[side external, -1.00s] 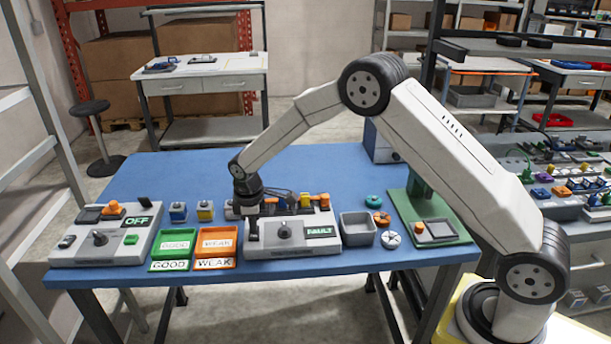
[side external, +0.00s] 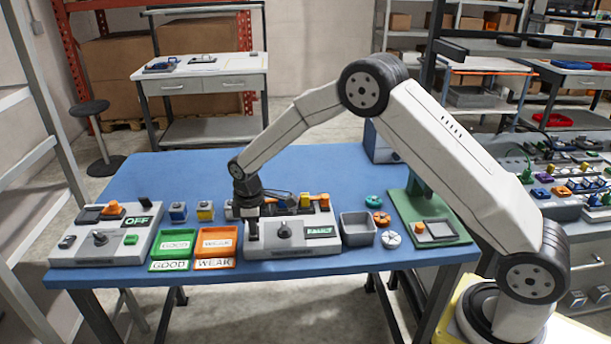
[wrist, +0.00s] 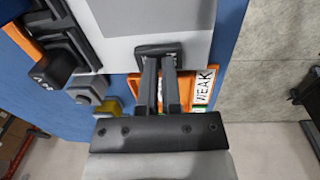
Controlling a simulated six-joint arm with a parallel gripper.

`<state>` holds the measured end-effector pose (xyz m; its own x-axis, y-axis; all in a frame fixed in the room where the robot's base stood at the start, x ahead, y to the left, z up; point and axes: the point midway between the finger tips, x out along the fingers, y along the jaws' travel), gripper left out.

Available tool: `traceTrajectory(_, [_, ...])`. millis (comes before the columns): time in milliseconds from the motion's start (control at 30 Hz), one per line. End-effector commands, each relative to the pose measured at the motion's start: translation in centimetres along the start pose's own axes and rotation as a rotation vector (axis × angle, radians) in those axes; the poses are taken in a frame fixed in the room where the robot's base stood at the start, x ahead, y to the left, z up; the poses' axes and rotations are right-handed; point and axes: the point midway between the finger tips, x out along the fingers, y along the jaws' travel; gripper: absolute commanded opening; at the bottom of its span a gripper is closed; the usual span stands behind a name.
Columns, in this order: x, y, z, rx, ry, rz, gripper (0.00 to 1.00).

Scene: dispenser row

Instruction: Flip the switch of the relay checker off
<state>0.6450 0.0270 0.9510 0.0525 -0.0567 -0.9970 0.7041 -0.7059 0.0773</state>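Two grey boxes with displays and knobs stand on the blue bench; no name is legible on either. The middle box (side external: 291,247) has a small green display whose text is too blurred to read surely. My gripper (side external: 253,237) points down at this box's front left end, where its switch appears to be. In the wrist view, my gripper (wrist: 159,65) has its two fingers close together, tips at a dark switch frame (wrist: 160,47). The fingertips' contact and the switch lever are hidden. The left box (side external: 103,247) has a display reading OFF and a dark switch (side external: 67,242).
Green GOOD (side external: 171,265) and orange WEAK (side external: 216,264) trays lie left of the middle box. Small blue and yellow parts stand behind them. A grey bin (side external: 357,229), several round parts and a green press stand (side external: 430,215) are right. Bare bench lies behind.

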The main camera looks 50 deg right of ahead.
Motion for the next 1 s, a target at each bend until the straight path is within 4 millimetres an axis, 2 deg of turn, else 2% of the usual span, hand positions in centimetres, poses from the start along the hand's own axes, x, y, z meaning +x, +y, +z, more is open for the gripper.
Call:
traceTrajectory(133, [0.1,-0.5,0.1,-0.002,-0.005,-0.005,0.00])
traceTrajectory(667, [-0.6,-0.4,0.0,-0.001,-0.001,-0.001,0.00])
traceTrajectory(867, [-2.2,-0.5,0.0,-0.001,0.000,0.000,0.00])
traceTrajectory(1000, [-4.2,-0.6,0.0,-0.001,0.000,-0.001,0.00])
